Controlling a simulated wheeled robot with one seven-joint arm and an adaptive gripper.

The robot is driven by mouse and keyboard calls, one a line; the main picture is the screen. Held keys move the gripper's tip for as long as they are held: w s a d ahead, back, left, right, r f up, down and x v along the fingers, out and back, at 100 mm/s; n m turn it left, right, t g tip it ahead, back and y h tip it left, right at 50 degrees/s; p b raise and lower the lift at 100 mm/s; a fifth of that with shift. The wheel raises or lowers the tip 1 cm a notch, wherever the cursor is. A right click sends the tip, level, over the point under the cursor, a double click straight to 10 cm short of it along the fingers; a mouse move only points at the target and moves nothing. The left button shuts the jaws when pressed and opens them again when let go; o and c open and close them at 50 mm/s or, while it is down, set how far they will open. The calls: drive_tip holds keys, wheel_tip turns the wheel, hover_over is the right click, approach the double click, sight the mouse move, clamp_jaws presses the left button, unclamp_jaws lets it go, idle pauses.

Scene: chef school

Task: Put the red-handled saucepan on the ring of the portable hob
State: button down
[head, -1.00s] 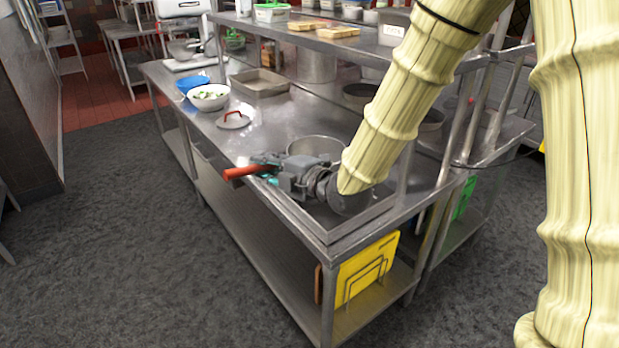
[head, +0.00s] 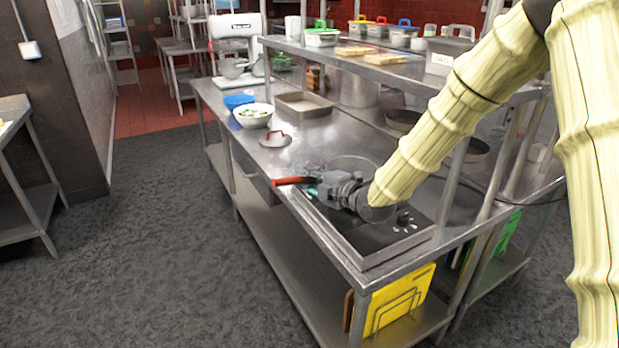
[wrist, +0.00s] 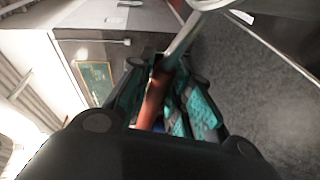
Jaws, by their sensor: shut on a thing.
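The saucepan (head: 352,165) is steel, with a red handle (head: 293,181) pointing left past the counter's front edge in the head view. My gripper (head: 318,187) is shut on the red handle. In the wrist view the handle (wrist: 153,100) lies between the teal finger pads. The portable hob (head: 366,236) is a dark flat unit with a steel rim on the near end of the counter. The pan is at the hob's far side; my gripper and wrist partly hide both. I cannot tell whether the pan's base touches the hob, and the ring is not clearly visible.
A lid with a red grip (head: 275,140), a white bowl (head: 253,115) and a steel tray (head: 303,104) stand farther along the counter. An upper shelf (head: 400,72) on posts runs behind. Dark pans (head: 403,119) sit at the back.

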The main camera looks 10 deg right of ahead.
drive_tip(key=w+f+p, duration=0.2)
drive_tip(key=w+f, duration=0.2)
drive_tip(key=shift+w+d+p, duration=0.3)
drive_tip(key=shift+w+d, duration=0.1)
drive_tip(key=shift+d, duration=0.05)
drive_tip(key=shift+f, duration=0.1)
idle(0.3)
drive_tip(key=c, duration=1.3)
unclamp_jaws()
drive_tip(key=b+v, duration=0.3)
drive_tip(key=v, duration=0.9)
drive_tip(key=shift+s, duration=0.1)
